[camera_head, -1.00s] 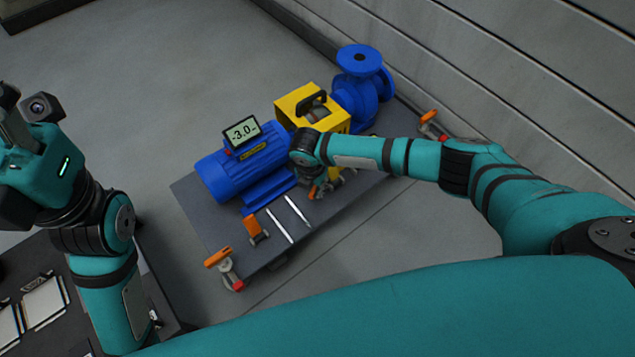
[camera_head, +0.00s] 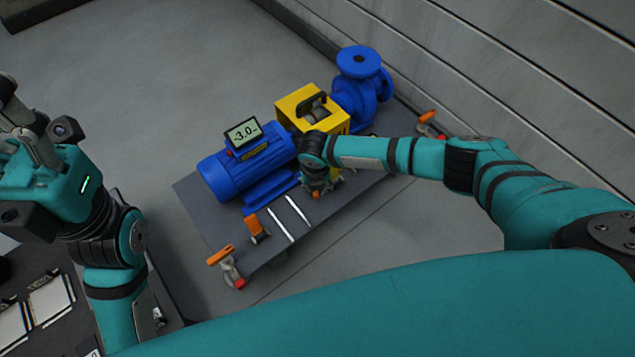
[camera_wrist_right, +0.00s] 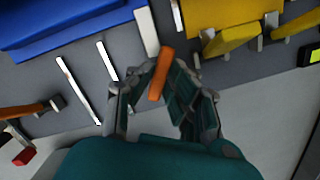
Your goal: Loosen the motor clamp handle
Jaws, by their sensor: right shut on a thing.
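The blue motor (camera_head: 240,172) sits on the grey skid plate (camera_head: 205,215) with a display reading -3.0 on top. In the right wrist view, an orange clamp handle (camera_wrist_right: 161,74) is between the fingers of my right gripper (camera_wrist_right: 160,88), which is shut on it. In the head view, my right gripper (camera_head: 318,185) is at the motor's right front side and mostly covers this clamp. Another orange clamp handle (camera_head: 252,223) stands at the motor's left front foot. My left gripper (camera_head: 25,140) is in the air at the far left, away from the skid; its finger gap is unclear.
A yellow coupling guard (camera_head: 298,100) and a blue pump (camera_head: 366,95) stand behind the motor. Two thin light strips (camera_head: 281,225) lie on the plate. Orange-handled clamps are at the skid corners (camera_head: 220,255) and (camera_head: 428,118). A ribbed wall (camera_head: 520,80) runs along the right.

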